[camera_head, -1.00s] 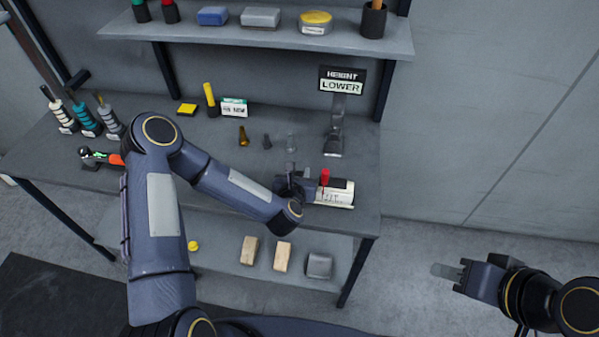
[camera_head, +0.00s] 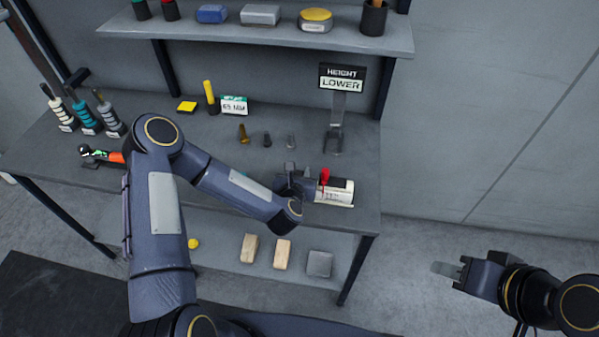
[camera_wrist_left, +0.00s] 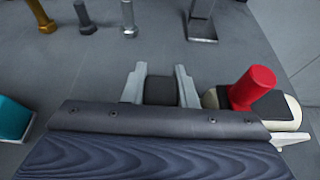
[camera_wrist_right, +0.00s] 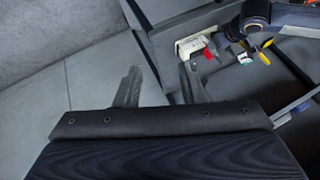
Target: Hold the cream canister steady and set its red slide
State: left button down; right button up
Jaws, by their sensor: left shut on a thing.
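The cream canister (camera_head: 335,195) lies on its side near the right end of the bench, with a black top strip. Its red slide (camera_head: 324,178) sticks up from the top, near the canister's left end as seen from the head. In the left wrist view the red slide (camera_wrist_left: 252,88) is right of the fingers. My left gripper (camera_wrist_left: 160,88) is shut on a dark part at the canister's left end; the arm partly hides this from the head. My right gripper (camera_head: 447,270) is open and empty, off to the right, beyond the bench edge and away from the canister.
A sign (camera_head: 342,78) reading "HEIGHT LOWER" stands behind the canister. Several small bolts and fittings (camera_head: 267,141) stand left of the sign. A shelf (camera_head: 250,38) with boxes and a cup hangs above. Wooden blocks (camera_head: 283,255) lie on the lower shelf. Floor to the right is clear.

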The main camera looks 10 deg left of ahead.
dwell(0.3)
jog(key=shift+c, duration=0.9)
jog(key=w+a+m+g+y, duration=0.2)
jog(key=w+a+m+y, duration=0.25)
jog(key=w, duration=0.45)
jog(key=m+y, duration=0.5)
jog(key=m, duration=1)
send_near(326, 171)
jog(key=x, duration=1)
jog(key=shift+f, duration=0.2)
grip_shut()
